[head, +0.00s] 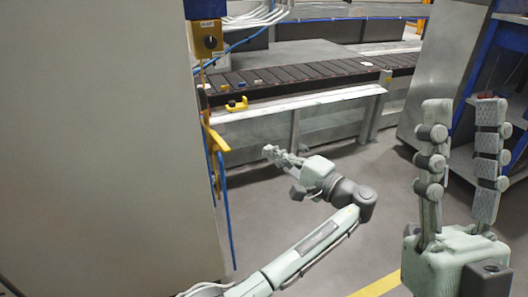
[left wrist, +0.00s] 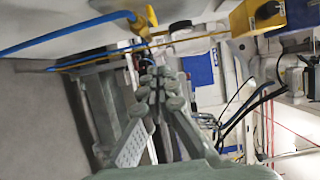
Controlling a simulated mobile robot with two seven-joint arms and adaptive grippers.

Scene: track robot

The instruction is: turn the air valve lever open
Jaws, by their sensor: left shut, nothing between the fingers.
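A yellow lever-like part (head: 219,142), which looks like the air valve lever, sits on the edge of the tall grey cabinet, with blue hoses hanging below it. In the left wrist view a yellow part (left wrist: 139,27) beside a blue hose seems to be the same lever. My left gripper (head: 270,152) is to the right of it, apart from it, with its fingers shut and empty. In the left wrist view my left gripper's fingertips (left wrist: 158,78) meet below the yellow part. My right gripper (head: 462,112) points upward at the right, fingers apart and empty.
A yellow box with a dark knob (head: 207,40) is mounted higher on the cabinet edge. The grey cabinet (head: 100,150) fills the left. A roller conveyor (head: 300,76) with a small yellow item (head: 237,104) runs behind. A blue-framed shelf stands at right. Grey floor lies between.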

